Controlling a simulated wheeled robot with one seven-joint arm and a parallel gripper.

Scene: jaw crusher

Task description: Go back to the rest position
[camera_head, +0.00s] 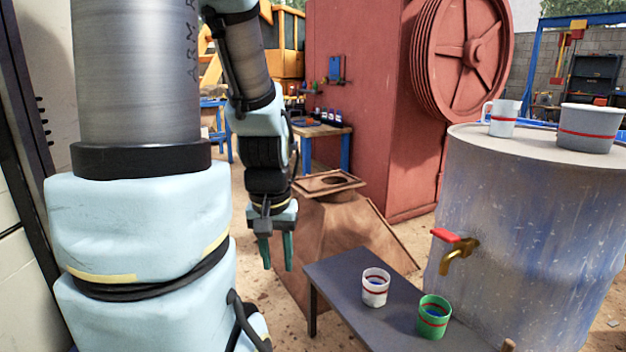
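My gripper (276,252) hangs from my arm left of centre, pointing down. Its two green fingers are apart, with nothing between them. It is in front of the brown wooden box and to the left of the small dark table. It appears to touch nothing. My arm's large light-blue and grey links fill the left of the view.
A dark low table (350,285) bears a white cup (375,292) and a green cup (433,325), both with red bands. A large barrel (530,230) with a red-handled brass tap (458,250) stands right, bearing a mug (503,127) and a grey tub (588,133). The wooden box (345,222) stands behind my gripper.

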